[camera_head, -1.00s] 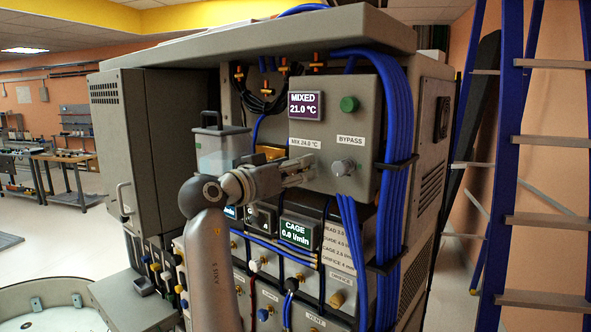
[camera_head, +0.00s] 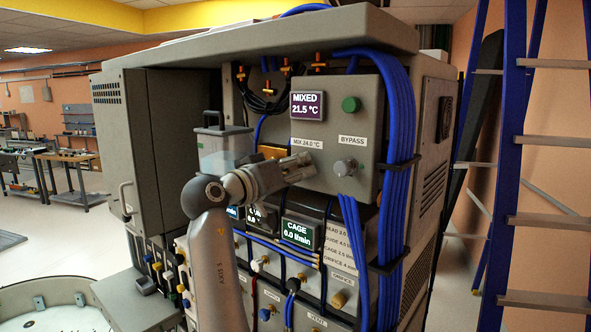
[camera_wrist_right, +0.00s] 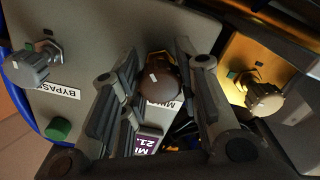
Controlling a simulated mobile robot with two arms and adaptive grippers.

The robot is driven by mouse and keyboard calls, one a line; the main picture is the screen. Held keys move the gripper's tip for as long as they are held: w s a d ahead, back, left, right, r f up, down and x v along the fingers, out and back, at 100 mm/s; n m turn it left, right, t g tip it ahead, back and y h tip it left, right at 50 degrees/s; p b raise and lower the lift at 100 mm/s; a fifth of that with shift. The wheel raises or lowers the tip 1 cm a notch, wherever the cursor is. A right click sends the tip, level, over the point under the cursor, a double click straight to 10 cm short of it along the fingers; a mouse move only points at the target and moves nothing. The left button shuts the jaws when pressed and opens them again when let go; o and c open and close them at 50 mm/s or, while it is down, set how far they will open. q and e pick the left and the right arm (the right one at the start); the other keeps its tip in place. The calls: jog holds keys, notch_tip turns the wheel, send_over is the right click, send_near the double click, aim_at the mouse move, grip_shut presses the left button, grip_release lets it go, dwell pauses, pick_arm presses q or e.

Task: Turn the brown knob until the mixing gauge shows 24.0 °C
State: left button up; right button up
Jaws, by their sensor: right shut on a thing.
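The mixing gauge (camera_head: 307,105) is a small purple-lit display on the grey panel and reads MIXED 21.5 °C. A label (camera_head: 306,142) under it reads MIX 24.0 °C. My right gripper (camera_head: 306,167) reaches the panel below this label, and it hides the knob in the head view. In the right wrist view the round brown knob (camera_wrist_right: 160,80), with a pale mark on it, sits between the two fingers of my right gripper (camera_wrist_right: 157,62), which is shut on it. My left gripper is not in view.
A grey bypass knob (camera_head: 343,168) and a green button (camera_head: 350,104) are on the same panel, right of my gripper. Blue hoses (camera_head: 398,140) run down the panel's right side. A yellow block (camera_wrist_right: 250,75) with a pale knob lies close beside the gripper.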

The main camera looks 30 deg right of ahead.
jog(key=n, duration=0.2)
jog(key=shift+n, duration=0.4)
jog(key=shift+n+p, duration=0.75)
jog(key=shift+n, duration=1.05)
jog(key=shift+f, duration=0.1)
jog(key=o, duration=1)
jog(key=shift+d, duration=0.15)
jog(key=shift+o, duration=0.2)
